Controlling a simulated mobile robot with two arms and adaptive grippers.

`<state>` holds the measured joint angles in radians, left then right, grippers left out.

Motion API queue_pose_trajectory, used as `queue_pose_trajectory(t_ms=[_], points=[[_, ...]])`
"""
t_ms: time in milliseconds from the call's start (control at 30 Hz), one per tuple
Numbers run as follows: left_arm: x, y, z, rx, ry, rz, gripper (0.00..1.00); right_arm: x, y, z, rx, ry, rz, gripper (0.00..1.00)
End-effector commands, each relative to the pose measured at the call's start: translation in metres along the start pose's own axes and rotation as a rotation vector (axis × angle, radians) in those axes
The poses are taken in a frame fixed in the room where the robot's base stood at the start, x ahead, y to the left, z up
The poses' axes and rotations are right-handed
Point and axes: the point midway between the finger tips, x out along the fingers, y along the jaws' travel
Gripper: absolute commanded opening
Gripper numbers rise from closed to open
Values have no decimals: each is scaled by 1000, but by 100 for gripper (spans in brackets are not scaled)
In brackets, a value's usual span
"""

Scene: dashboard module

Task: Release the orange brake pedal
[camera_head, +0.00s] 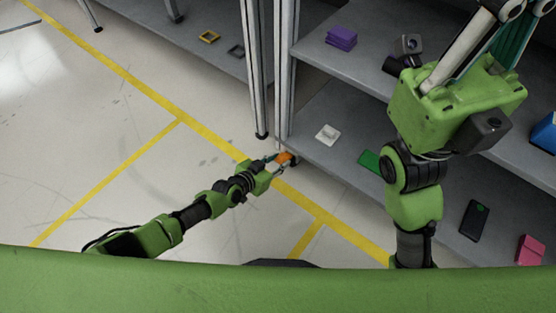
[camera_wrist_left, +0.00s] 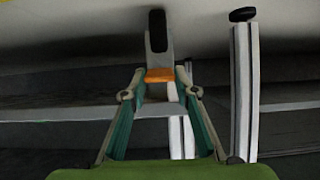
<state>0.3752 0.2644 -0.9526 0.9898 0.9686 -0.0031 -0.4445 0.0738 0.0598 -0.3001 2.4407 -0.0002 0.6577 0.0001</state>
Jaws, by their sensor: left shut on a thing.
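The orange brake pedal (camera_head: 285,156) is on a caster at the foot of a shelf post. In the left wrist view the pedal (camera_wrist_left: 159,75) lies across the grey caster fork (camera_wrist_left: 160,50), above which the black wheel (camera_wrist_left: 158,30) shows. My left gripper (camera_head: 278,164) is at the pedal. In the left wrist view its teal-linked fingers (camera_wrist_left: 160,80) reach either side of the pedal and are shut on it. The exact contact is too small to see. My right gripper (camera_head: 500,30) is raised at the upper right; its fingertips are partly cut off, so its opening is unclear.
The grey shelf posts (camera_head: 284,70) rise beside the pedal. The shelves hold a white part (camera_head: 328,134), a purple block (camera_head: 341,38), a green part (camera_head: 371,161) and a dark part (camera_head: 474,220). Open floor (camera_head: 100,130) with yellow lines lies to the left.

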Motion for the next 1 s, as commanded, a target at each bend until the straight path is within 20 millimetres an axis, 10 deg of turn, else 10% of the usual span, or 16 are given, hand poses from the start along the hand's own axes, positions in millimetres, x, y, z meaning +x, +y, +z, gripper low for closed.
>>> queue_pose_trajectory(t_ms=[200,233,300,1000], points=[[0,0,2,0,-4,0,6,0,0,0,0,0,0,0],[0,0,2,0,-4,0,33,0,0,0,0,0,0,0],[0,0,2,0,-3,0,44,0,0,0,0,0,-1,0],[-33,1,2,-4,0,1,44,0,0,0,0,1,0,0]])
